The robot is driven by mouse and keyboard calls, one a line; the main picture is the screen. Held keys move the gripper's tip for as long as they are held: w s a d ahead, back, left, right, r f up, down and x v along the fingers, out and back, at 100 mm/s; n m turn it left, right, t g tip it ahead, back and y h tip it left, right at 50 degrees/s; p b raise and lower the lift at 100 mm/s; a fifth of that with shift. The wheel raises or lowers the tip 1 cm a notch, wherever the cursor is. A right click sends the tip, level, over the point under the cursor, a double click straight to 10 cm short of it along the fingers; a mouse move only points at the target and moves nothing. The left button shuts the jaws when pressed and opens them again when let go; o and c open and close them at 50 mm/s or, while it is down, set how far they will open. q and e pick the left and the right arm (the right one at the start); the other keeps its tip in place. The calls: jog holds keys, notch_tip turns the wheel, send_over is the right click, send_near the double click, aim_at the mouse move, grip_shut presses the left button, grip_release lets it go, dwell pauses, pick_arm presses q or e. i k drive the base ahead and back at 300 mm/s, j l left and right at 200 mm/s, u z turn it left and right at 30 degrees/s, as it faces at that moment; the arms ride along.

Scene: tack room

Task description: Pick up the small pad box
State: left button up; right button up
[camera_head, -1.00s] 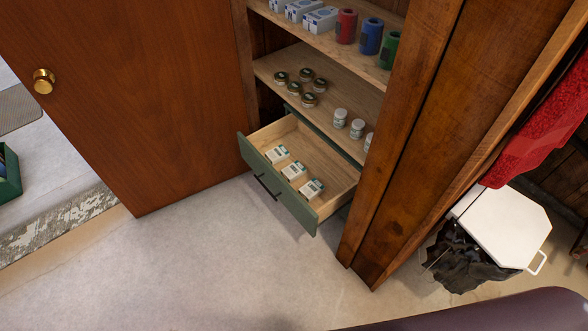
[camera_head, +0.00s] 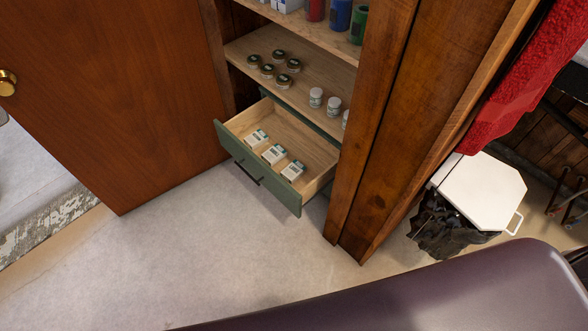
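Several small white and green boxes lie in a row in an open green-fronted drawer (camera_head: 232,152) low in the wooden cabinet. The left one (camera_head: 257,138), the middle one (camera_head: 273,154) and the right one (camera_head: 293,171) look alike, and their labels are too small to read, so I cannot tell which is the small pad box. Neither of my grippers is in view.
The shelf (camera_head: 305,72) above the drawer holds several small jars (camera_head: 267,71) and white bottles (camera_head: 316,97). A wooden door (camera_head: 110,100) stands open at left. A white-lidded bin (camera_head: 481,192) stands right of the cabinet post (camera_head: 370,120). Pale floor (camera_head: 190,240) before the drawer is clear.

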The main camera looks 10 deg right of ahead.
aim_at(276, 153)
jog(key=i+z, duration=0.1)
jog(key=z, duration=0.5)
jog(key=i+j+z, duration=0.35)
jog(key=j, duration=0.3)
jog(key=i+j+z, duration=0.15)
jog(key=j, duration=0.2)
jog(key=i+j+z, duration=0.15)
jog(key=j, duration=0.2)
jog(key=i+j+z, duration=0.2)
jog(key=j, duration=0.2)
jog(key=k, duration=0.15)
